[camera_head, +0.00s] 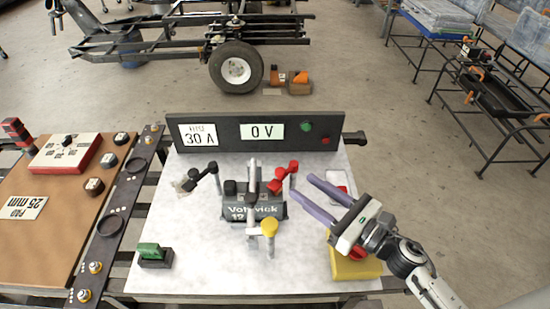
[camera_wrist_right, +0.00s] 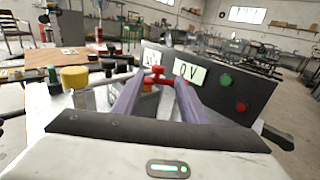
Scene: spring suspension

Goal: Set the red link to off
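The red link (camera_head: 285,174) is a small red bar with rounded ends, just right of the dark battery-like block (camera_head: 238,212) in the head view. It also shows in the right wrist view (camera_wrist_right: 158,75), between and beyond the finger ends. My right gripper (camera_head: 301,187) comes in from the right with its two purple fingers spread and pointing toward the red link. Nothing shows between the fingers, and they appear apart from the link. My right gripper also fills the lower wrist view (camera_wrist_right: 155,88). My left gripper is not in view.
A dark panel (camera_head: 260,145) behind reads 30 A and 0 V, with green and red buttons. A black link (camera_head: 200,176) and a yellow-capped post (camera_head: 268,227) stand near the block. A yellow box (camera_head: 352,266) lies under my right gripper. A green-topped block (camera_head: 150,254) sits front left.

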